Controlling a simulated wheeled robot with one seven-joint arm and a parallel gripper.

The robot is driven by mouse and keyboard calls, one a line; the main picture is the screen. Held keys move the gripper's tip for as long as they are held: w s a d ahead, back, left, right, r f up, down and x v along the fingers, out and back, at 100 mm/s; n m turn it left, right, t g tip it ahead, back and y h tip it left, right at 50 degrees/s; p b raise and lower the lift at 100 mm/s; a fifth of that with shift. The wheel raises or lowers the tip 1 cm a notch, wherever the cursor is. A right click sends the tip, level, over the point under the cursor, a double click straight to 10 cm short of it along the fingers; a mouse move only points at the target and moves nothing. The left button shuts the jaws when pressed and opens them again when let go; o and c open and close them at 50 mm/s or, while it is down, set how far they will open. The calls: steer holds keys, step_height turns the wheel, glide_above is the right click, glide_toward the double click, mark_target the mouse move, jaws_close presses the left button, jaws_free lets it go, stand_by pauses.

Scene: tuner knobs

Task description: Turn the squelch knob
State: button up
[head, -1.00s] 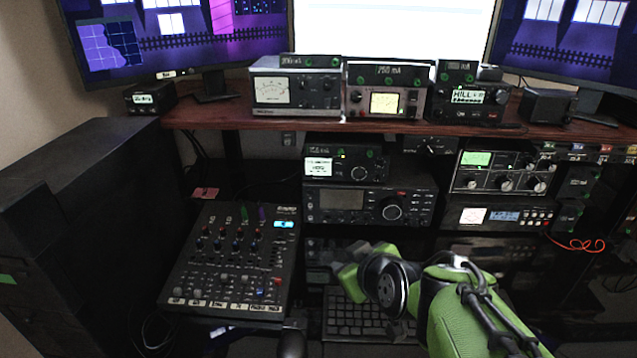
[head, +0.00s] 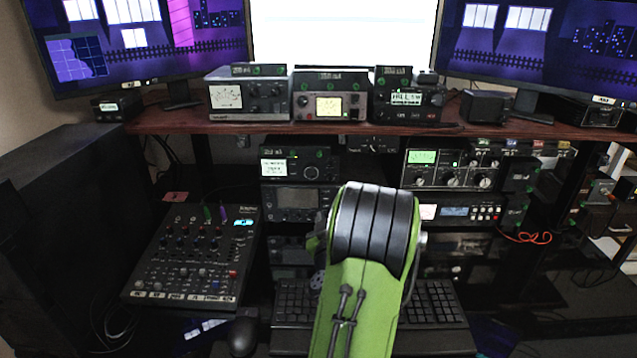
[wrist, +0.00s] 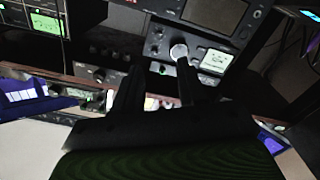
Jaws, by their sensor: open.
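In the wrist view, seen roughly upside down, my gripper (wrist: 157,66) is open, with its two dark fingers reaching toward the front of a small radio. A round, pale-lit knob (wrist: 178,52) shows at the tip of the right-hand finger. I cannot tell whether they touch. The radio's white display (wrist: 216,60) is to its right, and a green light is to its lower left. In the head view this small radio (head: 290,165) sits under the shelf, its knob (head: 311,172) right of the display. No squelch label is readable.
A larger radio (head: 294,200) is stacked under the small one. A box with several knobs (head: 450,170) stands to the right, and a mixer (head: 195,255) lies at the left. The shelf edge (head: 160,125) is above, and a keyboard (head: 430,305) is below.

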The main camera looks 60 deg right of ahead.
steer(key=d, duration=0.1)
steer(key=p, duration=1.1)
glide_toward(330, 179)
steer(key=x, duration=0.7)
steer(key=shift+r, duration=0.1)
steer(key=shift+w+d, duration=0.25)
steer(key=shift+d, duration=0.3)
steer(key=shift+c, duration=0.3)
jaws_close()
